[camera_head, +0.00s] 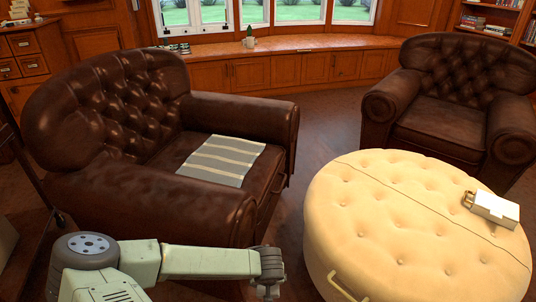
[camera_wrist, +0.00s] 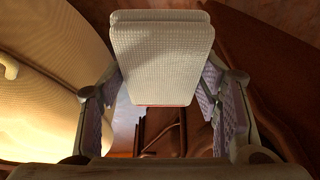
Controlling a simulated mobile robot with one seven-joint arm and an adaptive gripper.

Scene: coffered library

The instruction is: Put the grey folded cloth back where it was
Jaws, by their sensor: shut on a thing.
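A pale grey folded cloth (camera_wrist: 162,55) with a waffle weave is between the two fingers of my gripper (camera_wrist: 160,88) in the wrist view. My gripper is shut on it, and the cloth's layered edge shows at the top.
A flat grey-and-cream striped cloth (camera_head: 221,159) lies on the left brown armchair's (camera_head: 150,165) seat. The cream ottoman (camera_head: 390,215) bears a white box-like item (camera_head: 493,209) at its right; its middle is clear. Another armchair (camera_head: 440,130) stands behind it.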

